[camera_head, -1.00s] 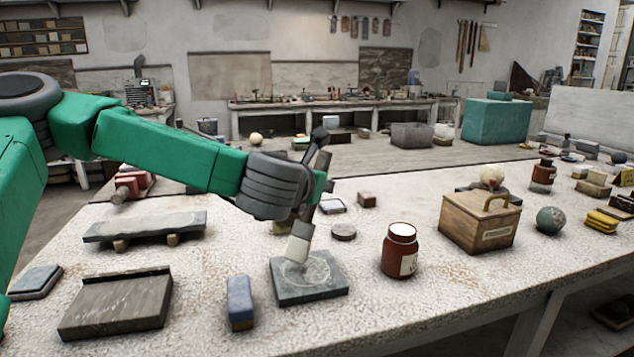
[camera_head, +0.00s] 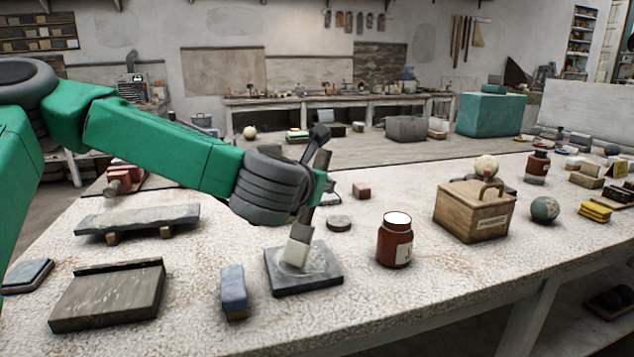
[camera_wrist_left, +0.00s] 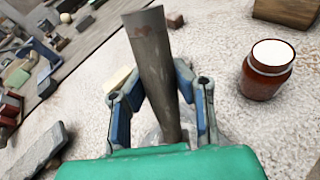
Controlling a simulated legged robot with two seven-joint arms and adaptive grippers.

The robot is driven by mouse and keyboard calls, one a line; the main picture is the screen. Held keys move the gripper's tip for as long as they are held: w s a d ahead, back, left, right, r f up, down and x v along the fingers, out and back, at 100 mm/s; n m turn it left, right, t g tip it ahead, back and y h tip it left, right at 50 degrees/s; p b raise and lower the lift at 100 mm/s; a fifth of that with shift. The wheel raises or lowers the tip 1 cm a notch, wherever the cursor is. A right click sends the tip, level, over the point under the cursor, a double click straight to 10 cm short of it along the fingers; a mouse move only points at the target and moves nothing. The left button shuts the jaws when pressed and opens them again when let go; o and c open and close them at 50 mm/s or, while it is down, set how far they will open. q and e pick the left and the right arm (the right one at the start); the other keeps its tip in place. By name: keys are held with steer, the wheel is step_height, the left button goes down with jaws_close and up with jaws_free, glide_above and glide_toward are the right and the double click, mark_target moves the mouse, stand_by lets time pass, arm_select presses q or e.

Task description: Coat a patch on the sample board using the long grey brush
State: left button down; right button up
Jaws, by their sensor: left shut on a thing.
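My left gripper (camera_head: 316,188) is shut on the long grey brush (camera_head: 306,214), held above the table with its pale bristle end down. The bristles meet the top of a dark grey square board (camera_head: 304,282), which I take to be the sample board. A pale, whitish smear shows on the board around the bristles. In the left wrist view the grey handle (camera_wrist_left: 152,60) stands between the two blue-padded fingers of my gripper (camera_wrist_left: 165,105). The bristles and the board are mostly hidden there. My right gripper is not in view.
A red-brown jar (camera_head: 395,243) with a white top stands right of the board. A blue block (camera_head: 234,290) and a dark slab (camera_head: 108,295) lie left. A wooden box (camera_head: 473,213) and a green sphere (camera_head: 545,209) stand farther right. The front right tabletop is clear.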

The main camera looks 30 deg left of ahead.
arm_select(q)
steer(key=shift+f, duration=0.15)
steer(key=shift+d, duration=0.1)
steer(key=shift+s+d, duration=0.4)
steer(key=shift+s+d+b, duration=0.3)
steer(key=shift+s+d, duration=0.05)
steer(key=shift+d, duration=0.05)
